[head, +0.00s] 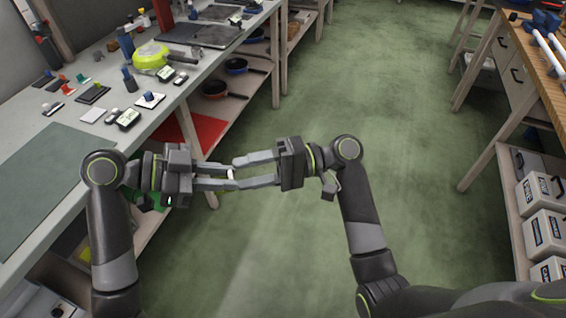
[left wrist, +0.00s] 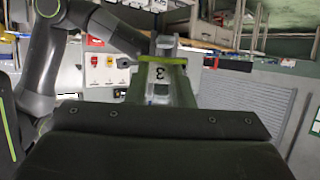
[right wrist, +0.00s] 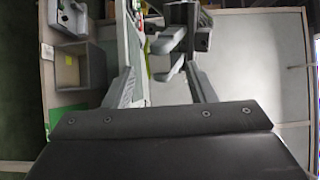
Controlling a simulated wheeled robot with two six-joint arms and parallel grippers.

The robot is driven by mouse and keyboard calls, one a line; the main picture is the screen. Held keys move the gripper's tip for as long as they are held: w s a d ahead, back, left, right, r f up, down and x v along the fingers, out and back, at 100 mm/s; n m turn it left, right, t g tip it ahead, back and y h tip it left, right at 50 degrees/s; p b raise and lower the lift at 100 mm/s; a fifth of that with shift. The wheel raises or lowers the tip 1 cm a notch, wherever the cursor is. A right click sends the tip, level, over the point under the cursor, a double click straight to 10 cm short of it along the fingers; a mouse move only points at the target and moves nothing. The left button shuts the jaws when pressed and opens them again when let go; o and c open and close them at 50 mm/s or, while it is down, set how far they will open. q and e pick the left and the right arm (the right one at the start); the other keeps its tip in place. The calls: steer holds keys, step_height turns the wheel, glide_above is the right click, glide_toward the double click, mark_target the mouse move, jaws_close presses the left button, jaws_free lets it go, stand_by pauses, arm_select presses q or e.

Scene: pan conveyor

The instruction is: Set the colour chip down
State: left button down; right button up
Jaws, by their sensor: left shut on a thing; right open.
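My left gripper (head: 232,178) is shut on the colour chip and holds it over the floor beside the bench. The chip (head: 230,173) is a small pale sliver between the fingertips in the head view. In the left wrist view a yellow-green strip (left wrist: 163,60) crosses the fingertips, above a pale face marked 3. The right wrist view shows a thin yellow-green edge (right wrist: 147,62) at the left fingertips, probably the same chip. My right gripper (head: 236,168) is open and faces the left one, its fingertips close to the chip. Contact cannot be told.
Shelves below hold pans (head: 215,88) and a red sheet (head: 200,128). A wooden bench (head: 535,65) stands right. The green floor between is clear.

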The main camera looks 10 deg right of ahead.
steer(key=d, duration=0.8)
steer(key=shift+w, duration=0.45)
